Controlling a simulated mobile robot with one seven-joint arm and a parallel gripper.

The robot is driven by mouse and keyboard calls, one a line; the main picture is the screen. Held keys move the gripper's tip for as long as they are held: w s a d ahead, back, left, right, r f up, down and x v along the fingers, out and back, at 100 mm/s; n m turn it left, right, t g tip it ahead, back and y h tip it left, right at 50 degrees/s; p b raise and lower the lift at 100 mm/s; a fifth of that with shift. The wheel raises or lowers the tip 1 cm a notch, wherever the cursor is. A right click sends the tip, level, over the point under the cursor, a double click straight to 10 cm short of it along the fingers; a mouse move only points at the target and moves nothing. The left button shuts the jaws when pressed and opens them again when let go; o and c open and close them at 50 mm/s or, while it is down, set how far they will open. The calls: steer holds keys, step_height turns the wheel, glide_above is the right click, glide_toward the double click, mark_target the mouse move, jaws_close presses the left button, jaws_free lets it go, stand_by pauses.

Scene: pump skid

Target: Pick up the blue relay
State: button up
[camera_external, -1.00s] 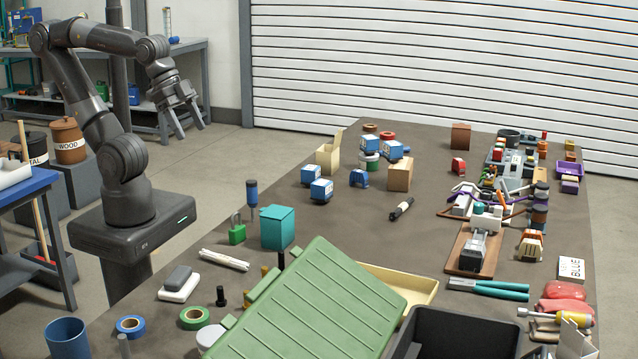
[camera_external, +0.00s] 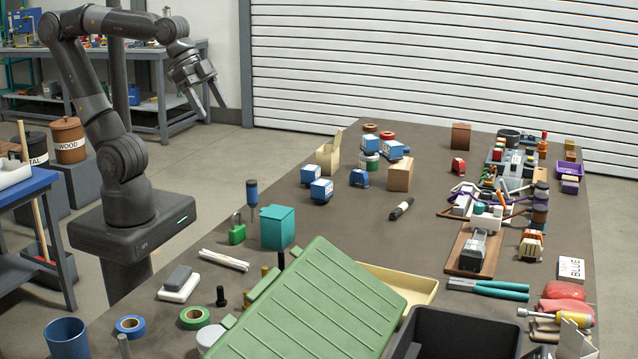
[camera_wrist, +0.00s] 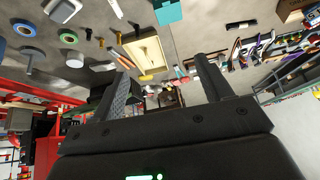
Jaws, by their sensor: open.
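Several blue-and-white block-shaped parts stand on the brown table in the external view. Two stand at the left middle, a front one (camera_external: 321,191) and one just behind it (camera_external: 310,174). Two more are farther back, one (camera_external: 369,146) on a stack of rings and one (camera_external: 392,150) to its right. A small blue arched piece (camera_external: 359,178) stands between the groups. I cannot tell which of these is the blue relay. My gripper (camera_external: 211,108) is open and empty, high off the table's left side, apart from them all. Its two fingers also show in the wrist view (camera_wrist: 162,75).
A green lid (camera_external: 318,300) and a black bin (camera_external: 460,335) fill the front. The table middle is mostly clear.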

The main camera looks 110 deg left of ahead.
steer(key=w+a+f+m+t+y, duration=0.1)
steer(key=w+a+f, duration=0.2)
steer(key=w+a, duration=0.5)
steer(key=w+a+f+m+y, duration=0.1)
steer(key=w+a+f+y, duration=0.15)
steer(key=w+a, duration=0.5)
steer(key=w+a+f+m+y, duration=0.1)
steer(key=a+f+m+y, duration=0.15)
steer(key=a, duration=0.95)
steer(key=w+a+f+m+y, duration=0.2)
steer(key=a+m+y, duration=0.15)
steer(key=a, duration=0.85)
steer(key=a+r+m+t+y, duration=0.1)
steer(key=a+r+m+y, duration=0.2)
steer(key=a+m, duration=0.4)
steer(key=w+r+m+t, duration=0.5)
steer(key=w+r+m, duration=0.2)
steer(key=m, duration=0.4)
glide_toward(398, 147)
steer(key=a, duration=0.2)
steer(key=shift+s+a+f, duration=0.25)
steer(key=shift+s+f, duration=0.1)
steer(key=shift+f, duration=0.1)
steer(key=shift+x, duration=5.15)
steer(key=shift+s+a, duration=0.1)
steer(key=shift+c, duration=0.3)
